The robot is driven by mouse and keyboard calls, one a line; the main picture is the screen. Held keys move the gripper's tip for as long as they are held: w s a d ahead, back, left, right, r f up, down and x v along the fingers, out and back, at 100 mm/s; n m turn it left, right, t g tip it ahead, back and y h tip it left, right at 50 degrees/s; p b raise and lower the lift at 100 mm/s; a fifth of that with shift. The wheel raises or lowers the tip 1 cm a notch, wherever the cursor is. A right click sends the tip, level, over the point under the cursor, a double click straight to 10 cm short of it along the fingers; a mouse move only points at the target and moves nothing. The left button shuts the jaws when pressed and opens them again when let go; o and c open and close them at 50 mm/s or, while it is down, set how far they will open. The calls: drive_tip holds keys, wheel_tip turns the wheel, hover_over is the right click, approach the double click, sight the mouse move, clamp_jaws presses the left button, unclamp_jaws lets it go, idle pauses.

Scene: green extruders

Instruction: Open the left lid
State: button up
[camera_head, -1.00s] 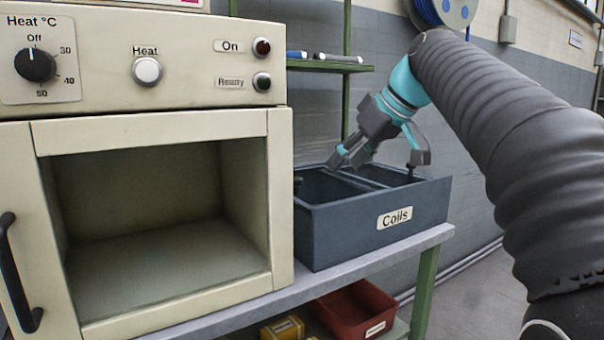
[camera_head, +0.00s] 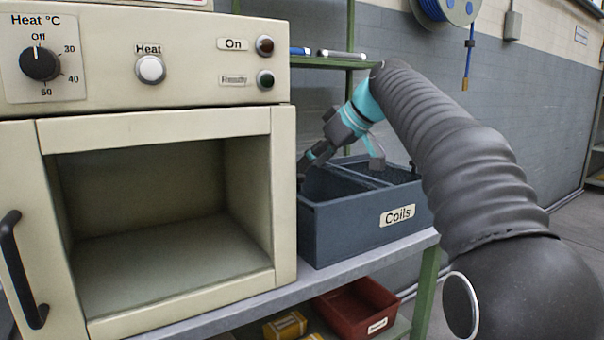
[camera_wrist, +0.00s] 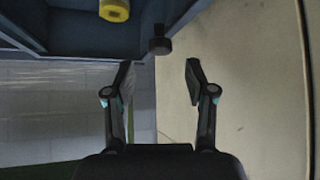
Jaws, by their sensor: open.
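The blue-grey box labelled Coils (camera_head: 365,226) stands on the bench right of the oven, with two compartments side by side. The left compartment (camera_head: 324,184) looks open at the top, with a dark inside. In the wrist view, a dark knob (camera_wrist: 160,46) sticks out at the box's edge, ahead of my fingertips and not between them. I cannot make out the left lid itself. My gripper (camera_head: 340,165) is over the box's left part, tilted down. In the wrist view, my gripper (camera_wrist: 158,90) has its fingers apart with nothing between them.
The oven (camera_head: 283,190) stands close at the box's left and its beige side fills the wrist view's right. A yellow cylinder (camera_wrist: 114,10) shows at the box. A red bin (camera_head: 356,308) lies below the bench. A green shelf with pens is behind.

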sight(299, 175)
drive_tip(key=shift+x, duration=2.45)
clamp_jaws()
